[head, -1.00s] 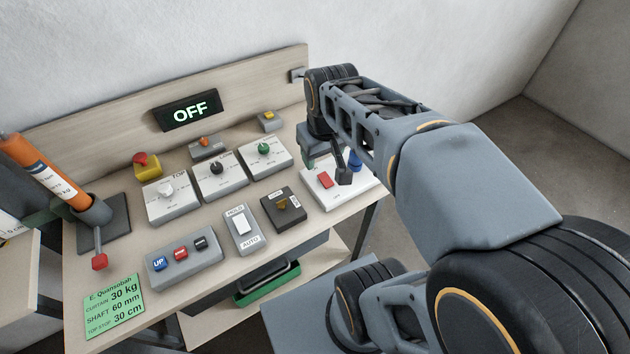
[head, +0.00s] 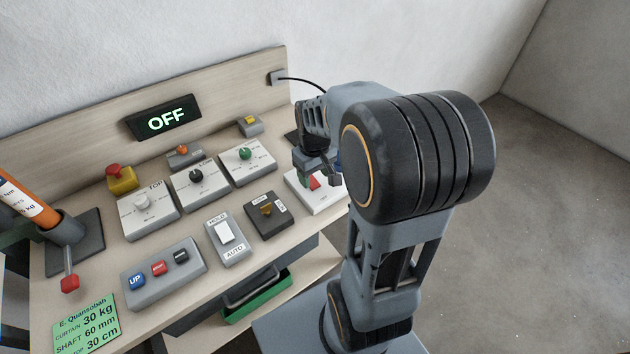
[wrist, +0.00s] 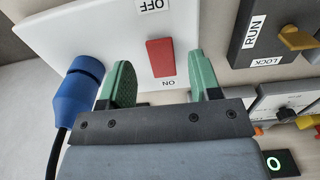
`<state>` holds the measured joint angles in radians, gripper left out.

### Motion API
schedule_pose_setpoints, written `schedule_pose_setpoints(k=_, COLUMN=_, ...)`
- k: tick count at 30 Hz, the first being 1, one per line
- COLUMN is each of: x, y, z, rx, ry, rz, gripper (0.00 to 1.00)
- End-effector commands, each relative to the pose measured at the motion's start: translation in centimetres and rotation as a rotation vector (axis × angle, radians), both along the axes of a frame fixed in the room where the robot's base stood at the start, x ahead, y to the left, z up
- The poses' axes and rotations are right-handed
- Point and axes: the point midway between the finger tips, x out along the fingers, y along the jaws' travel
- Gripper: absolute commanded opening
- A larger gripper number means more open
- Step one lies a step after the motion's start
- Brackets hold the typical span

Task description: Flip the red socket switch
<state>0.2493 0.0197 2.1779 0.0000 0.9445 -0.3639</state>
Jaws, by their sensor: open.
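The red socket switch (wrist: 161,58) is a rocker on a white socket box (wrist: 75,28), between an OFF label and an ON label. In the head view the red switch (head: 315,183) shows small at the right end of the bench, partly beside my gripper (head: 318,175). In the wrist view my gripper (wrist: 160,82) is open, with one green finger on each side of the red switch's line. The fingertips look near the box face; I cannot tell whether they touch it. Nothing is between the fingers except the view of the switch.
A blue plug (wrist: 80,85) with a cable sits in the socket box beside the left finger. A dark RUN/LOCK box (head: 267,216) is close by. Dial boxes (head: 247,167) and a lit OFF display (head: 163,118) stand behind. Open floor lies to the right.

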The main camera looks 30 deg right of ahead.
Motion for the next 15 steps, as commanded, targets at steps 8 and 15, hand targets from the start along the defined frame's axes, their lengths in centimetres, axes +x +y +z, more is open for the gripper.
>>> schedule_pose_setpoints(k=8, x=0.0, y=0.0, z=-2.5, rx=0.0, ry=0.001, rz=-0.001, gripper=0.57)
schedule_pose_setpoints(k=15, x=0.0, y=0.0, z=-2.9, rx=0.0, ry=0.0, rz=-0.001, gripper=0.57)
